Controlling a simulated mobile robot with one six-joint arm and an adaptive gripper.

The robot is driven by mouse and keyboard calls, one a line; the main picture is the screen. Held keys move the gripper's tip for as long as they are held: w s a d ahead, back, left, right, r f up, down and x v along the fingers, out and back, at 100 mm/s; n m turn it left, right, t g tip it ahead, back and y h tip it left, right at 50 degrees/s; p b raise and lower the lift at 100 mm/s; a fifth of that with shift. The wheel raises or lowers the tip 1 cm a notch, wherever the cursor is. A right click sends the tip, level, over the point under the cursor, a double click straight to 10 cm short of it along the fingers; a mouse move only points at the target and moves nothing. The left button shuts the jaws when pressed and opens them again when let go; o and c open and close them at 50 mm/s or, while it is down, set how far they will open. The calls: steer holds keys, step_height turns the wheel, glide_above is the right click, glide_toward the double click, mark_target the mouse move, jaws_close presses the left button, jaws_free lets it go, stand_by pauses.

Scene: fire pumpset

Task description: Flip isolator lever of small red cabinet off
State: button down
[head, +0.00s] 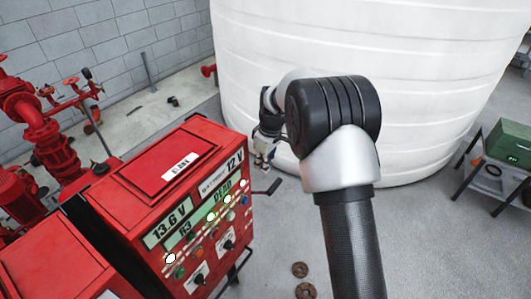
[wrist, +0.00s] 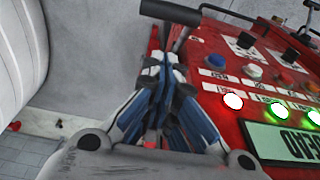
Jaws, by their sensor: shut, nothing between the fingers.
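The small red cabinet (head: 222,150) stands at lower left in the head view, its panel of displays, lamps and knobs facing right and front. It fills the right of the wrist view (wrist: 215,45). A black-handled lever (head: 268,188) sticks out from its right side. In the wrist view the lever's black handle (wrist: 170,12) lies at the top, beyond my fingertips. My gripper (head: 262,163) is by the cabinet's far right edge, partly hidden by my arm. In the wrist view its blue and grey fingers (wrist: 163,70) are together and empty, apparently apart from the lever.
A large white tank (head: 420,80) stands close behind my arm. Red pipework (head: 35,115) and another red cabinet (head: 50,265) are at left. A green box (head: 510,142) on a stand is at right. Two brown rings (head: 303,280) lie on open floor.

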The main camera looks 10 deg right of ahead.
steer(key=f, duration=0.1)
steer(key=s+d+f, duration=0.1)
steer(key=f, duration=0.1)
steer(key=shift+s+d+f, duration=0.25)
steer(key=shift+s+d, duration=0.05)
steer(key=shift+d+f, duration=0.1)
